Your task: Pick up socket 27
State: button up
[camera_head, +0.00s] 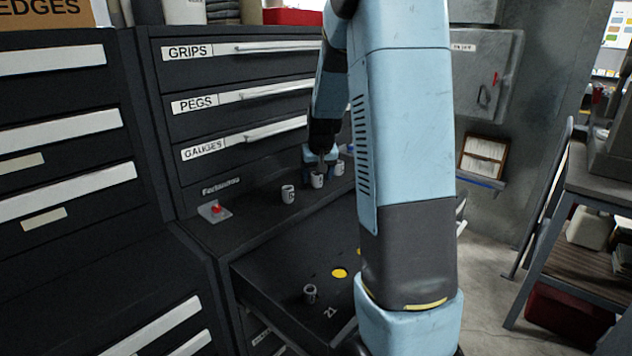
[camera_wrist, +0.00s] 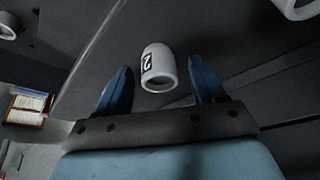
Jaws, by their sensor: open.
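Several grey-white sockets stand on the dark cabinet ledge. In the head view one socket (camera_head: 317,181) is right under my gripper (camera_head: 319,168), with another socket (camera_head: 288,194) to its left and another socket (camera_head: 339,168) to its right. In the wrist view the socket (camera_wrist: 158,68) with a black-and-white label lies between the two blue fingers of my gripper (camera_wrist: 158,74). The fingers are apart, with gaps on both sides of it. The label shows what looks like a 2; the full number is not readable. My arm hides part of the ledge in the head view.
Below the ledge an open drawer (camera_head: 262,266) holds another socket (camera_head: 310,293), a yellow spot (camera_head: 339,273) and a printed 21. A red button (camera_head: 215,209) sits at the ledge's left. Labelled closed drawers rise behind. A shelf rack (camera_head: 570,262) stands at right.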

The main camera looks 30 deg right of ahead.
jog(key=shift+w+f, duration=0.1)
jog(key=shift+f, duration=0.15)
jog(key=c, duration=1.2)
jog(key=shift+r, duration=0.2)
jog(key=shift+c, duration=0.2)
jog(key=shift+r, duration=0.3)
notch_tip(320, 180, up, 3)
jog(key=shift+f, duration=0.15)
jog(key=s+d+r, duration=0.1)
jog(key=s+r, duration=0.8)
jog(key=s, duration=0.5)
jog(key=shift+d+r, duration=0.2)
jog(key=shift+d, duration=0.05)
